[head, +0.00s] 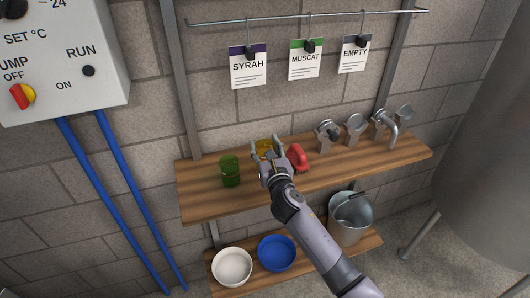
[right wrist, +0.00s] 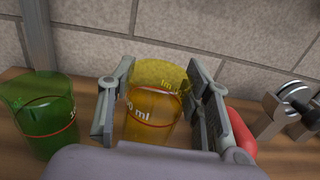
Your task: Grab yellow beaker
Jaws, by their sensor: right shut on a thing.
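The yellow beaker (head: 264,144) is at the upper wooden shelf, mostly hidden behind my right gripper (head: 268,150) in the head view. In the right wrist view the yellow beaker (right wrist: 152,118) is see-through amber with white markings and a red line. It stands upright between the two fingers of my right gripper (right wrist: 160,92), which is shut on it. I cannot tell whether its base touches the shelf. My left gripper is not in view.
A green beaker (head: 230,171) stands just left on the shelf (head: 205,202). A red object (head: 298,158) is close on the right, then several metal fittings (head: 354,127). Below are a white bowl (head: 232,267), a blue bowl (head: 277,253) and a metal bucket (head: 350,217). Label cards hang above.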

